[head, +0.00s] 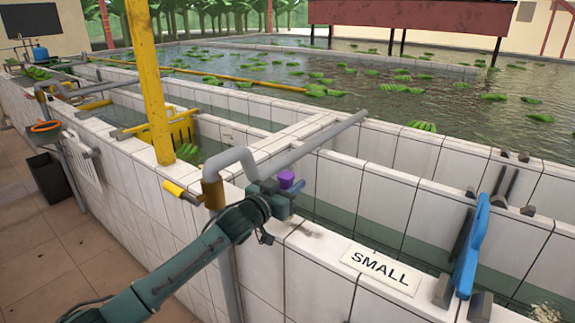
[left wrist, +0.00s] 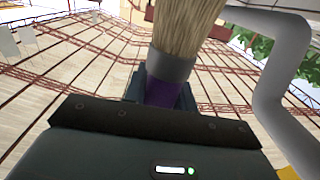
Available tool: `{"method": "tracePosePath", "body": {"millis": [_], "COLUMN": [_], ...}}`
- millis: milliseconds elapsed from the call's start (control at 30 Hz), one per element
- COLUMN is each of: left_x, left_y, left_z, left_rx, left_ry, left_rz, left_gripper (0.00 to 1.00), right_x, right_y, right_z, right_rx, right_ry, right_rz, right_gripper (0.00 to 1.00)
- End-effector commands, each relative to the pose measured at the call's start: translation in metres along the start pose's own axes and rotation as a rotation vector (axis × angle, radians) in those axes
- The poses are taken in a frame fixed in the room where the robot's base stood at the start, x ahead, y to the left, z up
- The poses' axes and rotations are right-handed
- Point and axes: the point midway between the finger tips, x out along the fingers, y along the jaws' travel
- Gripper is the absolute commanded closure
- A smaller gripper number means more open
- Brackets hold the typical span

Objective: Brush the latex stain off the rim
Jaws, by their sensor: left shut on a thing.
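My left gripper (head: 282,194) is above the tiled rim (head: 330,240), beside the grey pipe. It is shut on a brush, whose purple handle (head: 287,179) shows at the jaws. In the left wrist view the brush has tan bristles (left wrist: 187,28), a grey collar (left wrist: 172,66) and a purple handle (left wrist: 162,94) between the jaws (left wrist: 160,88). The bristles point away from the gripper and look clear of any surface. A dark smudge, seemingly the latex stain (head: 306,229), lies on the rim just right of the gripper. My right gripper is not in view.
A grey bent pipe (head: 232,157) rises close to the gripper and runs over the tank. A yellow post (head: 148,80) stands behind it. A "SMALL" sign (head: 381,270) lies on the rim. A blue object (head: 471,247) stands upright farther right.

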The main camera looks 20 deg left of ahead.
Motion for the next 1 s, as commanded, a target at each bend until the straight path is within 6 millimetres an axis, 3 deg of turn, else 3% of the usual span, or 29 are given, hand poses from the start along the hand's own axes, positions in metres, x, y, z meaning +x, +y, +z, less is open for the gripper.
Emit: {"method": "tracePosePath", "body": {"millis": [33,367,1000], "left_x": [0.001,0.003,0.003], "left_y": [0.0,-0.002,-0.001], "left_z": [-0.01,-0.037,-0.037], "left_rx": [0.0,0.0,-0.001], "left_ry": [0.001,0.002,0.002], "left_rz": [-0.001,-0.005,-0.005], "left_gripper": [0.96,0.96,0.96], "right_x": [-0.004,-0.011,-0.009], "right_y": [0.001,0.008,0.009], "right_z": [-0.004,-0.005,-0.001], "right_rx": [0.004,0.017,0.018], "right_ry": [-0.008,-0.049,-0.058], "right_rz": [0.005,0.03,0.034], "right_gripper": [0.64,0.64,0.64]}}
